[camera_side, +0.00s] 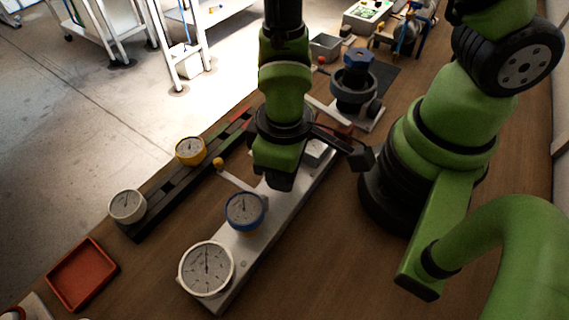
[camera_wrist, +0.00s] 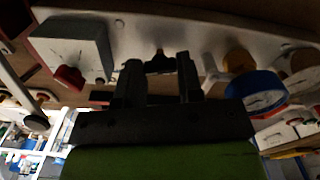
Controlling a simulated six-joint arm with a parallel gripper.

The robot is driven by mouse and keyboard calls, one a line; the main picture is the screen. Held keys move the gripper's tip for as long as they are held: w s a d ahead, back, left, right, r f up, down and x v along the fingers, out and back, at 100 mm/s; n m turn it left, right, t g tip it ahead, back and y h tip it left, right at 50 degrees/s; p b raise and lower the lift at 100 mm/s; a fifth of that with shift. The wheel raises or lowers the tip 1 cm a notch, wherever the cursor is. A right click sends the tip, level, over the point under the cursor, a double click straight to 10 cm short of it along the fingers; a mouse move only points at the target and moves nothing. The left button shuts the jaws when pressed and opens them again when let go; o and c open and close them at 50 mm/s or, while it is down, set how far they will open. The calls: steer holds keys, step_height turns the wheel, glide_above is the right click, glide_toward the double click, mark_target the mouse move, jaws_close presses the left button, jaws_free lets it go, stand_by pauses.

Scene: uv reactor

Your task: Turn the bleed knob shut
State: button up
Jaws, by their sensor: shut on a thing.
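My gripper (camera_wrist: 159,68) shows in the wrist view with its two dark fingers on either side of a small dark knob (camera_wrist: 160,55), which looks like the bleed knob. It is shut on this knob, which sits at the pale panel (camera_wrist: 205,25). The knob's turned angle is too dark to read. In the side view my gripper is over the middle of the panel (camera_side: 225,283), and my green wrist hides the fingertips and the knob. A blue-rimmed gauge (camera_side: 244,210) and a large white gauge (camera_side: 207,268) stand on the panel, nearer the camera.
A grey box with a red knob (camera_wrist: 70,77) is left of the fingers in the wrist view. A lever with a yellow ball (camera_side: 218,163) sticks out beside the panel. A dark rail with a yellow gauge (camera_side: 190,151) lies left. A red tray (camera_side: 82,274) stands front left.

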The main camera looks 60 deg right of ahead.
steer(key=shift+m, duration=1.6)
steer(key=o, duration=0.9)
steer(key=shift+o, duration=0.2)
step_height(320, 180, up, 10)
